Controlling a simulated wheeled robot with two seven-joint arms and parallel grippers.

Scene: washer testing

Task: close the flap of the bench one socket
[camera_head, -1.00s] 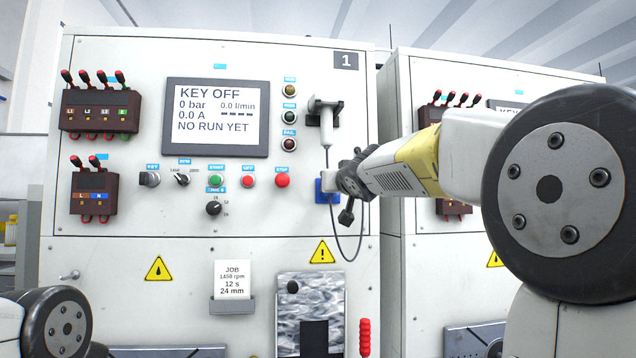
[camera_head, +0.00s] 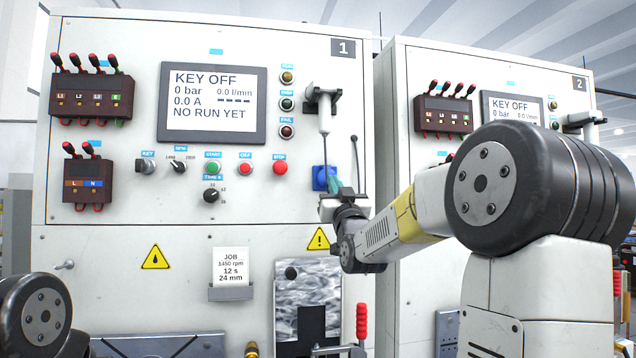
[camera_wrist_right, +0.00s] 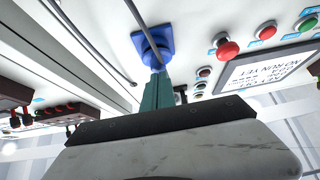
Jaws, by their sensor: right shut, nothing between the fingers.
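The bench one socket (camera_head: 320,178) is a small blue square fitting on the white front panel, below the white handheld tool. In the right wrist view the socket (camera_wrist_right: 153,42) shows as a blue plate with a round blue part at its lower side. I cannot make out whether its flap is open or shut. My right gripper (camera_head: 334,181) is just below and in front of the socket. Its green fingers (camera_wrist_right: 157,88) are together and empty, pointing up at the socket; whether they touch it I cannot tell. My left gripper is out of view.
A white tool (camera_head: 325,110) hangs in a black holder above the socket, its cable running down past it. To the left are the red stop button (camera_head: 280,167) and other controls. A red-handled part (camera_head: 361,322) stands below. Bench two (camera_head: 460,75) is at right.

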